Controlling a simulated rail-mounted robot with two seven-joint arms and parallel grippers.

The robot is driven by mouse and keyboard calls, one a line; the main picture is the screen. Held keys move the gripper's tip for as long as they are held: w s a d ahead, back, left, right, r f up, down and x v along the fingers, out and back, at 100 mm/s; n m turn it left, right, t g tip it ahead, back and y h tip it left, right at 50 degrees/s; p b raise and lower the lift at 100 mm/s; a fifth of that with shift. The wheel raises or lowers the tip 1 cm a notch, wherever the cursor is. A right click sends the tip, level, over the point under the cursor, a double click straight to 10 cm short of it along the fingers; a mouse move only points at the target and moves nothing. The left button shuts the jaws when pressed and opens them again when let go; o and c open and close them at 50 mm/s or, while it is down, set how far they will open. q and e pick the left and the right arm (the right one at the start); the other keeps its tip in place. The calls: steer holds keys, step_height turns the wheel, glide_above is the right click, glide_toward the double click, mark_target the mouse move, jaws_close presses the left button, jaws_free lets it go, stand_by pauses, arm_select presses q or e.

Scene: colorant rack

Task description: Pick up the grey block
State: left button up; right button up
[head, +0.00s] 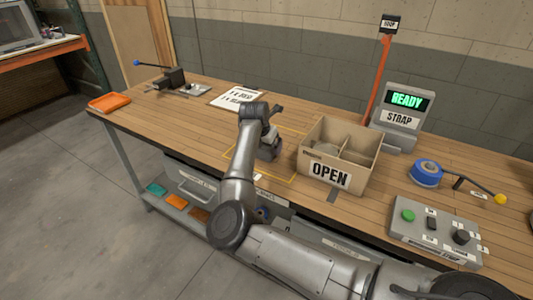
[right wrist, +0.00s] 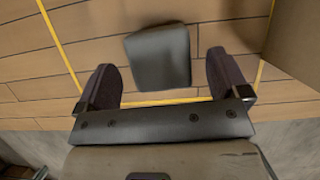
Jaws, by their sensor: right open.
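The grey block (right wrist: 158,57) lies on the wooden table inside a yellow outlined area. In the right wrist view it sits slightly tilted in the picture, ahead of and between the two dark fingers of my right gripper (right wrist: 163,80). The fingers are apart, with gaps on both sides of the block. In the head view the grey block (head: 268,151) shows just below my right gripper (head: 269,130), partly hidden by the arm. The exact height of the fingers over the block is hard to tell. My left gripper is not in view.
An open cardboard box (head: 331,174) marked OPEN stands close to the right of the block. A white paper sheet (head: 235,97) lies behind to the left. A control panel (head: 436,233), blue tape roll (head: 426,173) and READY display (head: 404,112) are farther right. An orange tray (head: 109,103) sits far left.

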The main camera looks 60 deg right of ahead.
steer(key=x, duration=0.2)
steer(key=shift+d+f, duration=0.15)
steer(key=shift+f, duration=0.1)
steer(key=c, duration=1)
